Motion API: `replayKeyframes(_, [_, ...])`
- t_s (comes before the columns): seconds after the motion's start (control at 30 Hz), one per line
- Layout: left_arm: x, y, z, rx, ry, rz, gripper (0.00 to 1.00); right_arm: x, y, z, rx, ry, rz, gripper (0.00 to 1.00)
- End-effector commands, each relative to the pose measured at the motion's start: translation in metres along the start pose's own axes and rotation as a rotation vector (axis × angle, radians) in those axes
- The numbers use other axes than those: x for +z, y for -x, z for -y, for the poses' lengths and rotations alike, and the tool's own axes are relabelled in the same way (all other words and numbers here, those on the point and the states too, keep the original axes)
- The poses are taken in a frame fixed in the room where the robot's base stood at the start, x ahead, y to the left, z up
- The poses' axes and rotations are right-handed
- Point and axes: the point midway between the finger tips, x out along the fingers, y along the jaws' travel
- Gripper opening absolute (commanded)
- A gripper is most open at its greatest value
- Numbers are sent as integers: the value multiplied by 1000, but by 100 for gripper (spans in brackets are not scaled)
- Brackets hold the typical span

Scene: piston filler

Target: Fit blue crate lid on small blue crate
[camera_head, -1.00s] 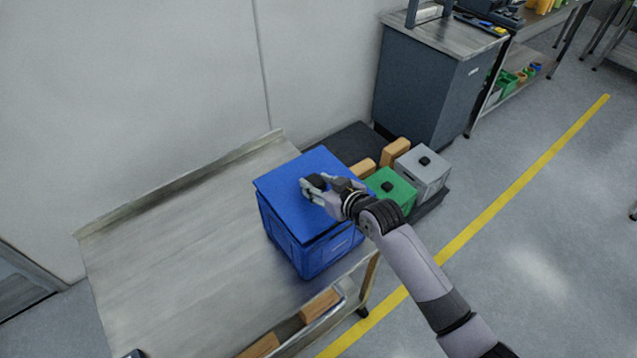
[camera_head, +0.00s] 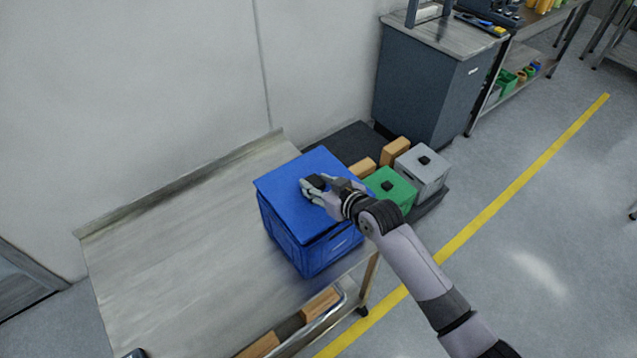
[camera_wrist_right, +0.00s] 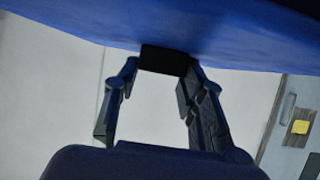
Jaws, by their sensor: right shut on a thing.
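The blue crate lid (camera_head: 295,193) lies over the top of the small blue crate (camera_head: 315,258), which stands at the right end of the metal table. The lid's edges roughly line up with the crate's rim; I cannot tell whether it is fully seated. My right gripper (camera_head: 314,184) is shut on the black knob of the lid, from the right side. In the right wrist view the black knob (camera_wrist_right: 165,60) sits between the two fingertips, under the blue lid (camera_wrist_right: 190,25). The gripper hides part of the lid. My left gripper is not in view.
A green box (camera_head: 392,187) and a grey box (camera_head: 424,170) with black knobs stand behind on a dark base, beside wooden blocks. A dark cabinet (camera_head: 425,95) stands further back. A yellow line crosses the floor.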

Motion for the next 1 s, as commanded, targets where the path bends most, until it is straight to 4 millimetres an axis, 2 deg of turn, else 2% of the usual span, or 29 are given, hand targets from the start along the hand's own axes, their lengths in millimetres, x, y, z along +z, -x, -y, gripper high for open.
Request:
replayKeyframes(0.47, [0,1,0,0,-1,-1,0,-1,0,0,0,0,-3,0])
replayKeyframes(1.0, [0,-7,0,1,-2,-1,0,11,-6,-1,1,1,-3,0])
